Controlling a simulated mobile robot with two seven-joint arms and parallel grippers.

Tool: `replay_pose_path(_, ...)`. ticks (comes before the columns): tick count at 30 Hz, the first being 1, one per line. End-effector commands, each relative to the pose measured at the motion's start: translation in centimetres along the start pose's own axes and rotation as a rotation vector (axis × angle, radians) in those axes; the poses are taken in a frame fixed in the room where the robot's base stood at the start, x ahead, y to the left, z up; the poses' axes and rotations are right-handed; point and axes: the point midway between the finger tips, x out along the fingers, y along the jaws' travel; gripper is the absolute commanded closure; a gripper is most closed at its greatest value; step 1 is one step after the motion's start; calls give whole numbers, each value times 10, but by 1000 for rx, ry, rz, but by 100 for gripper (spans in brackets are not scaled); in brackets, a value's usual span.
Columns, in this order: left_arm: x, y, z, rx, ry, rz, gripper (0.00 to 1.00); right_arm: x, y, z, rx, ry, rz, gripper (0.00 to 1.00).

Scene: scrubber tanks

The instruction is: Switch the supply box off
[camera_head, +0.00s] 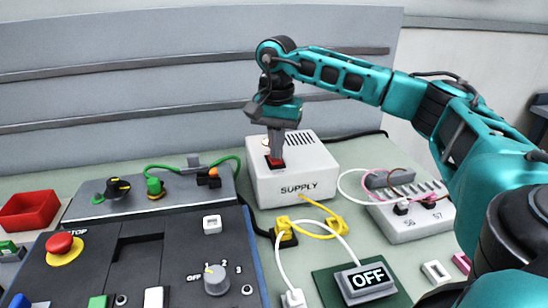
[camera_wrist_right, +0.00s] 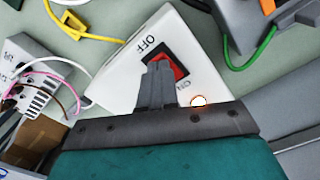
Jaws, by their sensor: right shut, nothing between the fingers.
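The supply box (camera_head: 318,184) is a white box marked SUPPLY, standing on the bench in the middle of the head view. On its top is a red rocker switch (camera_wrist_right: 168,70) in a black frame, with OFF printed at one end and ON at the other in the right wrist view. A round pale lamp with an orange rim (camera_wrist_right: 199,101) sits near the ON end. My right gripper (camera_head: 277,157) is shut and empty, pointing down at the switch. Its fingertips overlap the switch's left edge in the wrist view; I cannot tell whether they touch. My left gripper is out of view.
A dark control panel (camera_head: 138,225) with a red stop button (camera_head: 62,245) and knob stands front left. A white socket block (camera_head: 412,222) with cables is on the right. Yellow cable plugs (camera_head: 287,228) and an OFF sign (camera_head: 366,280) lie in front. A wall (camera_head: 180,70) rises behind.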

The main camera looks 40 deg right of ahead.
Motion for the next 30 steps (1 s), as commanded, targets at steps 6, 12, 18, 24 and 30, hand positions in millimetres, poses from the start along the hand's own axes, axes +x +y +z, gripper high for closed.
replay_pose_path(6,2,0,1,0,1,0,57,4,0,0,0,0,0,100)
replay_pose_path(12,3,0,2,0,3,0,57,7,0,0,0,0,0,100)
replay_pose_path(18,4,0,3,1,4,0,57,10,0,0,0,0,-1,100)
replay_pose_path(24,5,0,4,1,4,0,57,13,0,0,0,0,0,100)
replay_pose_path(30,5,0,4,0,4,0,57,15,0,0,0,-1,2,100)
